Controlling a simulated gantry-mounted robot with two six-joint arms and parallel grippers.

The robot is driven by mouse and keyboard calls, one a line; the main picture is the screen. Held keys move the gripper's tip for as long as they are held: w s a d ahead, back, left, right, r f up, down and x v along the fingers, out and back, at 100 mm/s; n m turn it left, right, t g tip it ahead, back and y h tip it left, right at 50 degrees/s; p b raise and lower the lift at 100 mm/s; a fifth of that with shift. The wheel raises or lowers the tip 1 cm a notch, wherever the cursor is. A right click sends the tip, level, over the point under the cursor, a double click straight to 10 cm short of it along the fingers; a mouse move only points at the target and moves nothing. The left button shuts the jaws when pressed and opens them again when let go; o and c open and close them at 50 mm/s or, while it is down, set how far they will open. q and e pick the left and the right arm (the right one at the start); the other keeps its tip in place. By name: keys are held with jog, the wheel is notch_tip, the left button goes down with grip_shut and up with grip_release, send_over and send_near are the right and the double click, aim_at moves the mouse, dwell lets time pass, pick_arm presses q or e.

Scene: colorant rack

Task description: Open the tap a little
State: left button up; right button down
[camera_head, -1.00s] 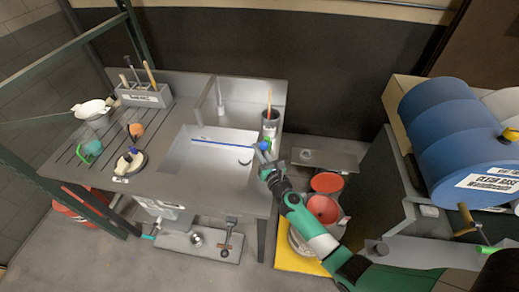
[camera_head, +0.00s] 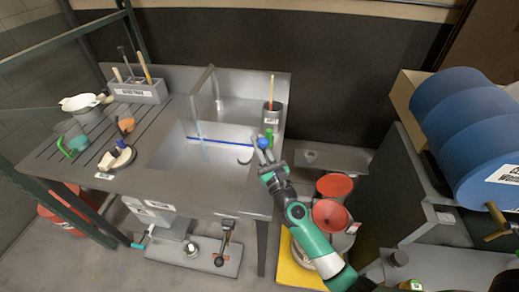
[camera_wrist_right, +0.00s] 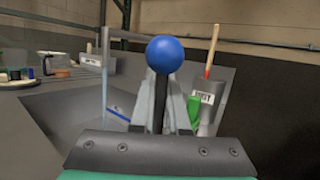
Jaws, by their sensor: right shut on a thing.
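The tap's thin grey spout (camera_head: 215,88) rises at the back of the grey sink (camera_head: 200,165) and also shows in the right wrist view (camera_wrist_right: 105,75). A round blue knob (camera_head: 263,143) is at the sink's right side. My right gripper (camera_head: 264,155) is at this knob. In the right wrist view its two fingers (camera_wrist_right: 160,100) are shut, with the blue knob (camera_wrist_right: 165,54) at their tips and a dark piece below it between them. I cannot tell how the knob joins the spout. My left gripper is not in view.
A dark cup (camera_head: 272,115) with a wooden-handled tool stands behind the knob. A blue bar (camera_head: 220,142) crosses the sink. Blue drums (camera_head: 470,125) lie at the right. A tool holder (camera_head: 138,90) is at the back left.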

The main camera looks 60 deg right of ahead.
jog(key=c, duration=0.9)
grip_release()
jog(key=b+v, duration=0.1)
jog(key=v, duration=0.9)
jog(key=shift+s+a+f, duration=0.2)
jog(key=shift+s+a, duration=0.25)
jog(key=shift+s, duration=0.2)
